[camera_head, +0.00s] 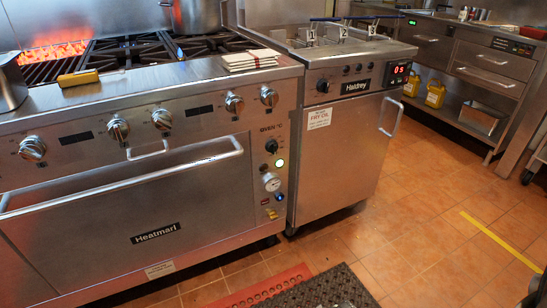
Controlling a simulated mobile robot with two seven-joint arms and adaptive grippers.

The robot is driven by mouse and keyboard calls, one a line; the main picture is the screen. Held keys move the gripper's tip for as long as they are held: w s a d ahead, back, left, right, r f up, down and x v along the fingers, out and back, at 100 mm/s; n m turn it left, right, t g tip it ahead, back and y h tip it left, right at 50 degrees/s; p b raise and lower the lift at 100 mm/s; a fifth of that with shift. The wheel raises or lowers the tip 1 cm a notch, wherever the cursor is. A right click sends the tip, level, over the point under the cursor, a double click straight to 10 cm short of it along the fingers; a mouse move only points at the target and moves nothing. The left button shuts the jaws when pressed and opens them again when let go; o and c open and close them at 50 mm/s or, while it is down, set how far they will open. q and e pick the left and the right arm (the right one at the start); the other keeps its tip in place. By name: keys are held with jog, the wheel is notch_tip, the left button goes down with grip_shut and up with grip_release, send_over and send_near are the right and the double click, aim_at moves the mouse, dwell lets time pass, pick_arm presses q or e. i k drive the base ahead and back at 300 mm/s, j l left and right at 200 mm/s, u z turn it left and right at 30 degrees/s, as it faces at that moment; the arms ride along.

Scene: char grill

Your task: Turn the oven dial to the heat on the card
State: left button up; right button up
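The oven (150,200) is a steel range front marked Heatmarl. Under the label "OVEN °C" on its right-hand panel is a small black dial (271,146); its setting is too small to read. A lit round indicator (280,163) sits just below it, then a round white-faced knob or gauge (271,182). I cannot pick out a card with an oven heat. A white card with red and dark print (319,118) is on the fryer front; it seems to read "FRY OIL", and its small lines are unreadable.
Several silver burner knobs (163,119) line the range front above the oven handle (120,176). Folded cloths (249,60) lie on top at right. The fryer (345,160) stands right beside, its display (396,74) lit red. Mats (265,288) lie in front; the tiled floor at right is clear.

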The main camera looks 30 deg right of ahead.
aim_at(272, 146)
jog(key=i+l, duration=0.35)
jog(key=l, duration=0.15)
jog(key=i+l, duration=0.35)
jog(key=l, duration=0.15)
jog(key=i+l, duration=0.35)
jog(key=l, duration=0.2)
jog(key=i+l, duration=0.35)
jog(key=l, duration=0.15)
jog(key=k+z, duration=0.05)
